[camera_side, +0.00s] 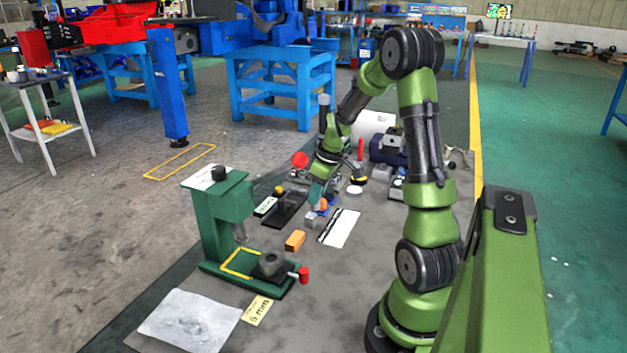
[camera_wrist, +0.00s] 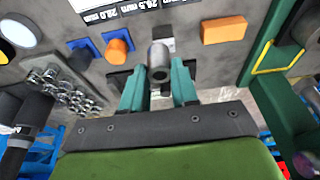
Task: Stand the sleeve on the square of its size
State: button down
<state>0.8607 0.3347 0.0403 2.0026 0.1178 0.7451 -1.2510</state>
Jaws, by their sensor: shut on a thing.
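The sleeve (camera_wrist: 158,60) is a grey metal cylinder with a dark hole in the end facing the wrist camera. My gripper (camera_wrist: 158,78) has its teal fingers shut on it, one on each side. In the side view my gripper (camera_side: 316,196) is low over the bench, and the sleeve cannot be told apart there. A white sheet (camera_wrist: 135,5) printed with sizes in mm, "28.5 mm" and "28.0 mm" among them, lies beyond the sleeve; it also shows in the side view (camera_side: 340,229). Its squares cannot be made out clearly. Whether the sleeve touches the bench cannot be told.
A green press (camera_side: 215,220) stands at the front left.

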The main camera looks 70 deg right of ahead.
jog(key=s+d+r+m+h, duration=0.2)
jog(key=s+d+r+m, duration=0.1)
jog(key=s+d+m, duration=0.45)
jog(key=shift+m+g, duration=0.5)
jog(key=shift+m, duration=0.25)
jog(key=shift+w+a+f, duration=0.1)
jog(key=shift+f, duration=1.95)
jog(key=shift+a+f, duration=0.1)
jog(key=shift+f, duration=1.9)
jog(key=shift+f, duration=0.15)
jog(key=c, duration=0.9)
grip_release()
jog(key=shift+o, duration=0.2)
